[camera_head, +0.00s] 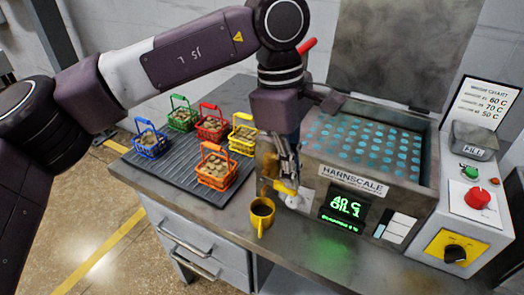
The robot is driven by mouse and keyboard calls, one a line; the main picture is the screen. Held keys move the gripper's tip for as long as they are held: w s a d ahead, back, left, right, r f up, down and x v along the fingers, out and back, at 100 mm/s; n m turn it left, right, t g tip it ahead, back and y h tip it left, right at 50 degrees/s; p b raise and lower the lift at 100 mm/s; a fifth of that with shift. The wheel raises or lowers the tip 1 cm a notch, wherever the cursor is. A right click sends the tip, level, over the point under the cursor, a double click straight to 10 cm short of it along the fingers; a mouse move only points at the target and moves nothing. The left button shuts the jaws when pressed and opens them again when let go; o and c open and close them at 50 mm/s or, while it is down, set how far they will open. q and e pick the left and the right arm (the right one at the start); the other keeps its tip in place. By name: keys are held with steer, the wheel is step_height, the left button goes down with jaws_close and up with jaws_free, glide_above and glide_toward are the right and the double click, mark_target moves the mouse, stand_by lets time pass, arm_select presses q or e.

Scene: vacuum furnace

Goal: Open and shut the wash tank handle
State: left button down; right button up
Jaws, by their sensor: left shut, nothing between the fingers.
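The wash tank (350,184), labelled HARNSCALE, stands on the bench at right of centre. Its basin shows rows of pale blue dots, and a grey panel (405,45) stands upright behind it. A red bar (307,46) sticks out from behind my left arm; I cannot tell whether it is the tank's handle. My left gripper (287,185) points down at the tank's front left corner, shut and empty. It hides part of that corner, and I cannot tell whether it touches the tank. My right gripper is out of view.
A yellow mug (262,213) of dark liquid stands just below my left gripper. Several coloured baskets, one of them orange (214,170), stand on a dark ribbed mat (165,175) at left. A control box with a red button (477,198) and black knob (455,253) is at right.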

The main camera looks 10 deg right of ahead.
arm_select(q)
steer(key=shift+f, duration=0.15)
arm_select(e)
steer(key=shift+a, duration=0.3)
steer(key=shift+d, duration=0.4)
